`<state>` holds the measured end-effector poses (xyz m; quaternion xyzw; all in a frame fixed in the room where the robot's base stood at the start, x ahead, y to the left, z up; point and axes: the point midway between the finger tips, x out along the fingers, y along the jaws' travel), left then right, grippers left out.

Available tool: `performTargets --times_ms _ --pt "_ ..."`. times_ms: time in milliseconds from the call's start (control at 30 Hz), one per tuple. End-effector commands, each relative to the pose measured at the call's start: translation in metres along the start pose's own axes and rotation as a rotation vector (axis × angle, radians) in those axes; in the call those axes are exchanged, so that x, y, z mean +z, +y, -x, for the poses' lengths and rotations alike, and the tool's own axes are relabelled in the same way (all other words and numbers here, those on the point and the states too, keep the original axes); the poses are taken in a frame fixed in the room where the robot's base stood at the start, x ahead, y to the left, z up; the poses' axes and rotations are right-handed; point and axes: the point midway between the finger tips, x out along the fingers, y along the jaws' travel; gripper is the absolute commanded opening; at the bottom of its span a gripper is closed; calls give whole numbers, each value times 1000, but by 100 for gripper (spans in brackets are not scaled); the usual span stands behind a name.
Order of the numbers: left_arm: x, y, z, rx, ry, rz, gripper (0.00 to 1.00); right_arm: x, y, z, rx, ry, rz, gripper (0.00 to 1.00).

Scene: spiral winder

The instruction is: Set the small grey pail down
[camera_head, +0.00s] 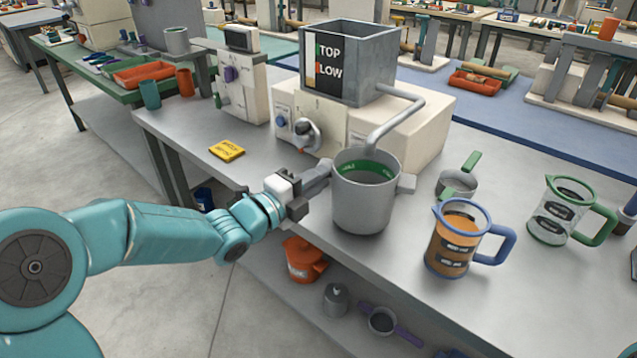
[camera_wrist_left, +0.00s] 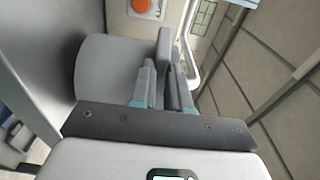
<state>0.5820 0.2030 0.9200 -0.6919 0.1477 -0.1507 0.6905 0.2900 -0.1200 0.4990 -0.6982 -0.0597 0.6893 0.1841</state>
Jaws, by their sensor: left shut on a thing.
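The small grey pail (camera_head: 362,205) stands upright near the front edge of the grey table, below the curved pipe of the machine. A green band with markings shows on its inner wall. My left gripper (camera_head: 318,180) reaches in from the left and is shut on the pail's left side lug. In the left wrist view the gripper (camera_wrist_left: 163,85) closes on the grey lug, with the pail wall (camera_wrist_left: 105,75) beside it. Whether the pail's base touches the table is hard to tell. My right gripper is not in view.
The machine with a square hopper (camera_head: 350,60) stands behind the pail. A blue-handled jug of orange liquid (camera_head: 455,240), a green-handled jug (camera_head: 560,212) and a small green-handled pot (camera_head: 457,183) stand to the right. The table's front edge is close.

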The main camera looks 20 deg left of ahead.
Motion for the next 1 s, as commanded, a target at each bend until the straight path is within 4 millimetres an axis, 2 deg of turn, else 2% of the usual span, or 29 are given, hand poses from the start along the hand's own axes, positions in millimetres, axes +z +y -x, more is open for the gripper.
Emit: performTargets --times_ms 33,100,167,567,600,667,1000 --pt "-1 0 -10 0 3 0 0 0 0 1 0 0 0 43" --pt "0 12 -8 2 -1 2 0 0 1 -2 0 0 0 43" --pt "0 15 -8 1 -2 1 0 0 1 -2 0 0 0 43" --pt "0 19 -7 -1 -1 0 0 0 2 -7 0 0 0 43" --pt "0 18 -7 0 -1 0 26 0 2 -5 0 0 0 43" --pt "0 17 -7 0 -1 0 42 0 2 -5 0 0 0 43" --pt "0 14 -7 1 -1 0 42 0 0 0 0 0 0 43"
